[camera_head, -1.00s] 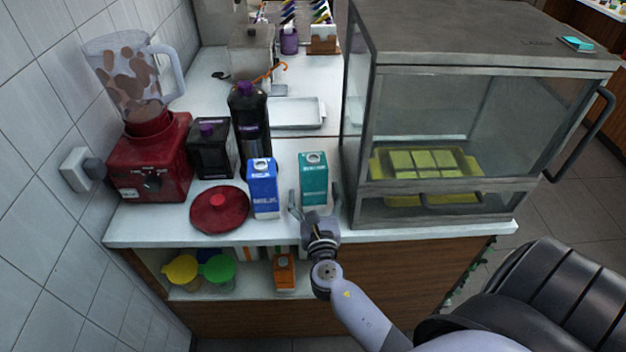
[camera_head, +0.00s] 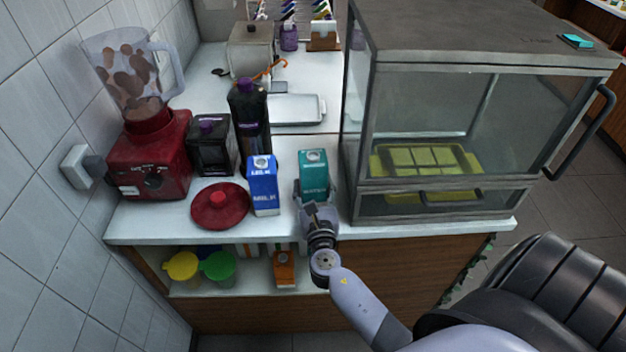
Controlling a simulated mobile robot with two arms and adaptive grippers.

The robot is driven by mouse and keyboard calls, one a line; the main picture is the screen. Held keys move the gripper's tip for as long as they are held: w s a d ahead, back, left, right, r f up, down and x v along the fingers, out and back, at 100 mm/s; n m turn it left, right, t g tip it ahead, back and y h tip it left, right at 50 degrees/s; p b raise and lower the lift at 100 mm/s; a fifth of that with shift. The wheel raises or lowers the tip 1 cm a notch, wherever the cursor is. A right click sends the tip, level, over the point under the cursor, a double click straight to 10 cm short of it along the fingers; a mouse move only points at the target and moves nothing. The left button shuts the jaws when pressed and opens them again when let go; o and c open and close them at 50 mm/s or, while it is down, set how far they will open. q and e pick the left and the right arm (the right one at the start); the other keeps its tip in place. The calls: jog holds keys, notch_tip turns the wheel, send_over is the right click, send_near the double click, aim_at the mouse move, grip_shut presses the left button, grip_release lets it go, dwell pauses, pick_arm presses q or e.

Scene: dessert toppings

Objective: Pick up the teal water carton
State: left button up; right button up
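The teal water carton (camera_head: 313,170) stands upright at the front of the white counter, just left of the glass case. My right gripper (camera_head: 315,192) comes in from the front, with its fingers around the lower part of the carton. The fingers are drawn in close to the carton's sides, shut on it. The gripper hides the carton's lower front. The carton appears to be at counter level. My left gripper is not in view.
A blue milk carton (camera_head: 263,186) stands close on the left, with a red lid (camera_head: 220,206) beside it. The glass case (camera_head: 450,120) stands close on the right. A dark bottle (camera_head: 247,118), a black container (camera_head: 212,145) and a red blender (camera_head: 150,155) are behind, to the left.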

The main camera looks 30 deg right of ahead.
jog(key=shift+r, duration=0.1)
jog(key=c, duration=0.5)
jog(key=shift+c, duration=0.2)
